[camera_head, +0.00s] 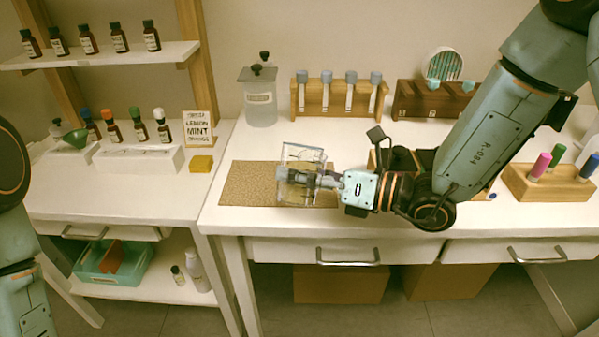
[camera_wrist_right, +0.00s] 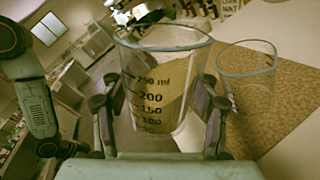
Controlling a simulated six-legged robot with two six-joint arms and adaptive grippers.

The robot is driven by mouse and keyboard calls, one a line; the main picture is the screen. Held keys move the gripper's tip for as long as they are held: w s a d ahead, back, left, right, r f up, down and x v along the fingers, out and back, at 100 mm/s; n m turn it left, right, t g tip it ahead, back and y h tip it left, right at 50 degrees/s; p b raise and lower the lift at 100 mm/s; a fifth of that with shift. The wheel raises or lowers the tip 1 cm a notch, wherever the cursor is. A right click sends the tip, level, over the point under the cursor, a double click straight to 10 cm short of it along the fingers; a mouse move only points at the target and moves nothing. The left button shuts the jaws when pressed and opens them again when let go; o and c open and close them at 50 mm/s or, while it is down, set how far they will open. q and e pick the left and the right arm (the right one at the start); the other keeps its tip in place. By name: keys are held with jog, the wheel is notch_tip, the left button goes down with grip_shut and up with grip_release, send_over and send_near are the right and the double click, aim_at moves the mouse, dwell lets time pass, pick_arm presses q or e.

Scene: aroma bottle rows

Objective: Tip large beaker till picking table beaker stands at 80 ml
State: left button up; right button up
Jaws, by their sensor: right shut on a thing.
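My right gripper (camera_head: 318,179) is shut on the large clear beaker (camera_wrist_right: 160,85), with one finger on each side of its wall. The large beaker has black marks from 100 to 250 ml. A smaller clear beaker (camera_wrist_right: 247,82) stands on the cork mat (camera_head: 245,185), close beside the held one. In the head view the two glasses overlap over the mat, and I cannot tell them well apart. A yellowish tint shows through the large beaker; I cannot tell liquid from mat behind it. Neither liquid level is readable. My left arm shows at the left, its gripper out of view.
A lidded glass jar (camera_head: 260,100) and a wooden rack with tubes (camera_head: 338,97) stand behind the mat. A yellow block (camera_head: 201,164) and a MINT sign (camera_head: 198,128) are on the left table. A wooden holder with coloured pens (camera_head: 548,183) is at right.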

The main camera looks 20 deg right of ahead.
jog(key=shift+w+d+r+m+p, duration=0.1)
jog(key=shift+w+r+m+p, duration=0.1)
jog(key=shift+r+p, duration=0.5)
jog(key=shift+w+d+r+m+p, duration=0.1)
jog(key=shift+r+m+p, duration=0.1)
jog(key=shift+r+p, duration=0.5)
dwell(0.9)
jog(key=shift+w+f+m+g+p, duration=0.1)
jog(key=shift+f+m+g+p, duration=0.2)
jog(key=shift+m+p, duration=0.4)
jog(key=shift+f+m+g+p, duration=0.1)
jog(key=shift+f+m+p, duration=0.35)
jog(key=shift+m, duration=0.45)
jog(key=shift+r, duration=0.1)
jog(key=shift+b, duration=0.3)
jog(key=shift+r+m, duration=0.35)
jog(key=shift+m, duration=0.25)
dwell(3.1)
